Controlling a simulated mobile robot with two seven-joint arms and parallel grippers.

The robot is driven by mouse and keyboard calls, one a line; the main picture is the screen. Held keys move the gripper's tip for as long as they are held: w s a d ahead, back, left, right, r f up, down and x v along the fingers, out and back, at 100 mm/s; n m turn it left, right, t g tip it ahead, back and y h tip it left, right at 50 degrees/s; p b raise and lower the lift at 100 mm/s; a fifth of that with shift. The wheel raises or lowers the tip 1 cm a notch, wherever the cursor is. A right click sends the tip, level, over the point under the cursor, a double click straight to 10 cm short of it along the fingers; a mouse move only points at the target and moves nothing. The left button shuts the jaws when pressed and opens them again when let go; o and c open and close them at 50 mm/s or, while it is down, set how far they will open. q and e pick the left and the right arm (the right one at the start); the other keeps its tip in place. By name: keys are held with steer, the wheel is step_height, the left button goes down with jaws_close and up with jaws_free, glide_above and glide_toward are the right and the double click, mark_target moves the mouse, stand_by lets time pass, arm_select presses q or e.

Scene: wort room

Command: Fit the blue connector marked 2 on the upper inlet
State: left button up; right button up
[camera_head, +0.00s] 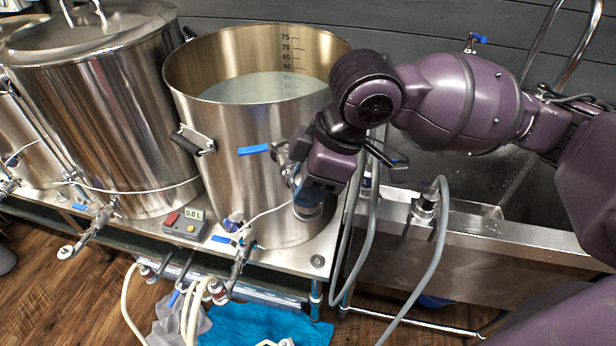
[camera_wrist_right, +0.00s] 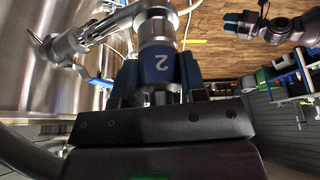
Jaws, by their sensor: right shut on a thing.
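The blue connector marked 2 (camera_wrist_right: 160,65) sits between the blue fingers of my right gripper (camera_wrist_right: 160,88), which is shut on it. In the head view this gripper (camera_head: 308,192) is at the kettle's right front, just below the upper inlet valve (camera_head: 281,155) with its blue lever (camera_head: 253,149). In the wrist view the connector's metal end lies close to the steel valve fitting (camera_wrist_right: 88,36); I cannot tell whether they are joined. A dark purple arm end with blue tips, seemingly my left gripper (camera_wrist_right: 236,22), shows far off in the wrist view; its opening is unclear.
The open kettle (camera_head: 210,130) holds liquid. Grey hoses (camera_head: 366,215) hang beside my right gripper, near the sink (camera_head: 480,235). A lidded kettle (camera_head: 110,110) stands left.

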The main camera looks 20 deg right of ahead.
steer(key=shift+f, duration=0.2)
steer(key=o, duration=1.1)
